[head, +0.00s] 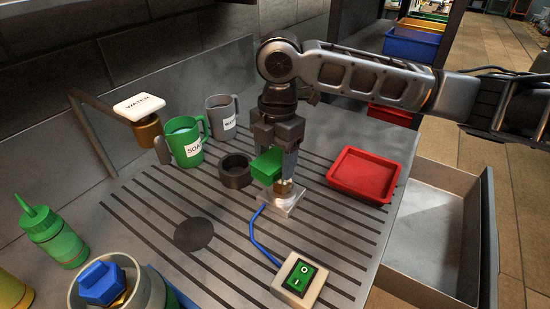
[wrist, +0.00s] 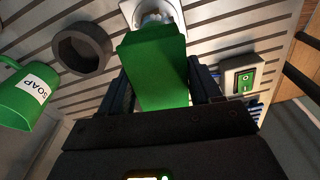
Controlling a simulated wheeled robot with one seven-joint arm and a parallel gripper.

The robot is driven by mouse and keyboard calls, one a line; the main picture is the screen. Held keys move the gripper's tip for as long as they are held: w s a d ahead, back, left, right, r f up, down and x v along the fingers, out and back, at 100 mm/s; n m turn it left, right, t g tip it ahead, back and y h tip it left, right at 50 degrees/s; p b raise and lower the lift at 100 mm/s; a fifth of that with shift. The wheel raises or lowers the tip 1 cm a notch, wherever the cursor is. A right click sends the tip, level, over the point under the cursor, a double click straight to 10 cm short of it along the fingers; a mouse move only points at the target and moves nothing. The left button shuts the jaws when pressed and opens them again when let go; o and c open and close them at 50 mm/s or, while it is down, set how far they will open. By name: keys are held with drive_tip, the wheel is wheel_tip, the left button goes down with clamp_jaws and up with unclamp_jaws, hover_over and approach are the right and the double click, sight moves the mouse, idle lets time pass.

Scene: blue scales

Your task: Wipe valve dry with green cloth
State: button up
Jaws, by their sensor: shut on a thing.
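My gripper (head: 277,168) points down over the grooved worktop and is shut on the green cloth (head: 266,163), a thick block-like piece. In the wrist view the cloth (wrist: 155,70) lies between the two fingers and reaches forward past them. Just below the gripper, a small brass piece (head: 284,187) stands on a white square base (head: 283,204); I cannot tell whether the cloth touches it. A blue hexagonal piece with brass under it (head: 101,283), which looks like a valve, sits in a grey round container (head: 152,290) at the lower left.
A dark ring (head: 235,171), a green SOAP mug (head: 184,141) and a grey mug (head: 221,118) stand left of the gripper. A red tray (head: 364,174) is to the right. A green bottle (head: 54,237) is far left.

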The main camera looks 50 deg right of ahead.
drive_tip(key=shift+f+b, duration=0.4)
drive_tip(key=shift+f, duration=0.25)
drive_tip(key=shift+d+r, duration=0.15)
drive_tip(key=shift+d, duration=0.75)
drive_tip(key=shift+a, duration=0.1)
drive_tip(key=shift+a, duration=0.8)
drive_tip(key=shift+d, duration=0.2)
drive_tip(key=shift+d+f, duration=0.3)
drive_tip(key=shift+d, duration=0.4)
drive_tip(key=shift+s+a+p, duration=0.1)
drive_tip(key=shift+a+p, duration=0.2)
drive_tip(key=shift+a, duration=0.65)
